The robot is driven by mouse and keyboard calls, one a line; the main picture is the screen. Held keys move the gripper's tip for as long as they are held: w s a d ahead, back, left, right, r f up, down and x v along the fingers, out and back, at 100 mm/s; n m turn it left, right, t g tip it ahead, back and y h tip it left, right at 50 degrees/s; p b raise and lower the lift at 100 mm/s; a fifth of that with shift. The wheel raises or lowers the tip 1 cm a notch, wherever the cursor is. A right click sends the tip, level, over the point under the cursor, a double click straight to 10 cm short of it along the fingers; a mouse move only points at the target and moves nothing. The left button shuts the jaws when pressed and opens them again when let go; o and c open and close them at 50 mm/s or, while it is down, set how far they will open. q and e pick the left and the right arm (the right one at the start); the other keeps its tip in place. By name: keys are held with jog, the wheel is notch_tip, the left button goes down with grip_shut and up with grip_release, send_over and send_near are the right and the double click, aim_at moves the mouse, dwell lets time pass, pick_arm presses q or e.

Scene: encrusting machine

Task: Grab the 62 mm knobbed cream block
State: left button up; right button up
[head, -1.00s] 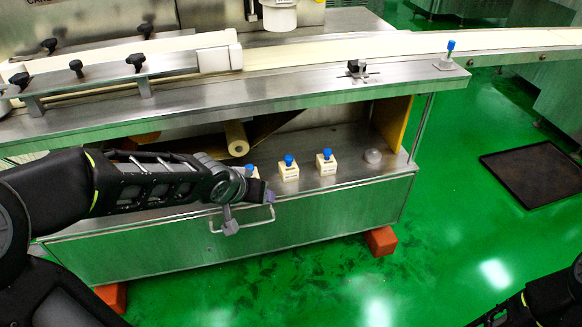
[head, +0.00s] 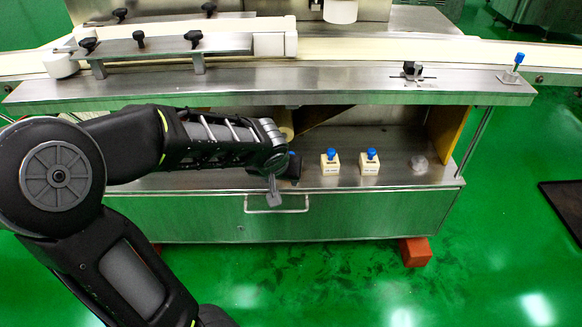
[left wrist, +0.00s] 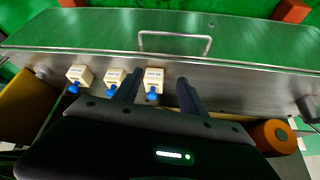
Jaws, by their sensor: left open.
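Three cream blocks with blue knobs stand in a row on the machine's lower steel shelf. In the head view, the middle block (head: 330,168) and the right block (head: 369,168) show clearly. The one left of them is mostly hidden behind my left gripper (head: 288,172). In the left wrist view, that block (left wrist: 154,75) lies between the two open fingers of my left gripper (left wrist: 159,80), with no clear contact. The other blocks (left wrist: 115,78) (left wrist: 80,75) lie left of the fingers. Size labels are too small to read. My right gripper is out of view.
A steel ledge (head: 300,92) overhangs the shelf. A clear round piece (head: 419,164) and a yellow panel (head: 446,130) stand at the shelf's right. A bar handle (head: 278,210) sticks out from the front panel. An orange-ended roll (left wrist: 272,137) shows in the wrist view.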

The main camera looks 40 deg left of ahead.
pick_arm(q)
jog(key=w+a, duration=0.4)
jog(key=w, duration=0.5)
jog(key=shift+a, duration=0.2)
jog(key=b+x, duration=0.2)
jog(key=x, duration=0.3)
jog(key=shift+w+a+f, duration=0.1)
jog(key=shift+w+a, duration=0.05)
jog(key=shift+w, duration=0.15)
jog(key=shift+c, duration=0.6)
grip_shut()
dwell(0.8)
